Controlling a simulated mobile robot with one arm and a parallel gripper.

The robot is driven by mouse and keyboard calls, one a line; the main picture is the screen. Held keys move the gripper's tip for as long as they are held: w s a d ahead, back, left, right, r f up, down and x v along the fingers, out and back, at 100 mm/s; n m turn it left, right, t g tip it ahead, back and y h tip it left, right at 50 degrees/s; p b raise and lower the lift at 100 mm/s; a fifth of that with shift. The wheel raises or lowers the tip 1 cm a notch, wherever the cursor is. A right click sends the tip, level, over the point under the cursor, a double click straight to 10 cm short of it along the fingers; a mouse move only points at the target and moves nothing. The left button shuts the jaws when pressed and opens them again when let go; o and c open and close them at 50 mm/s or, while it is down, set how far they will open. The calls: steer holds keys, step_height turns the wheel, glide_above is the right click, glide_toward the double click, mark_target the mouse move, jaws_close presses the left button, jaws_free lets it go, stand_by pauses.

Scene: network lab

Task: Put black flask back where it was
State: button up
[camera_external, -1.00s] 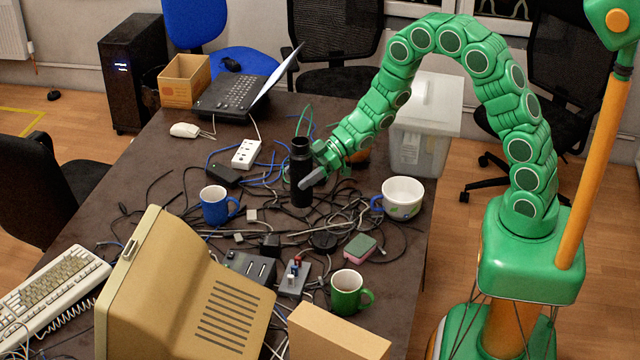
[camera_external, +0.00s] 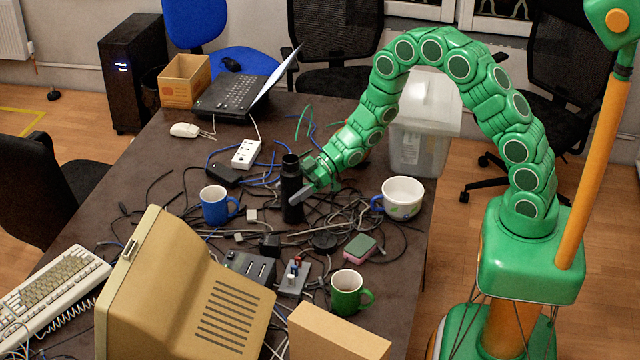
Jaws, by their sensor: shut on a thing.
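The black flask (camera_external: 290,178) stands upright among the cables in the middle of the dark table (camera_external: 390,300). My gripper (camera_external: 302,190) reaches it from the right and is shut on its body. A grey finger shows across the flask's front; the other finger is hidden. The flask's base is low over the cables, and I cannot tell whether it touches the table.
A blue mug (camera_external: 214,206) stands to the left of the flask, and a white bowl-like cup (camera_external: 403,197) to the right. A green mug (camera_external: 347,293), a sponge (camera_external: 360,247) and a beige monitor (camera_external: 185,290) are nearer. A white power strip (camera_external: 246,153) lies behind.

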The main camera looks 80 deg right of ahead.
steer(key=shift+f, duration=0.2)
steer(key=o, duration=1.5)
steer(key=shift+o, duration=0.2)
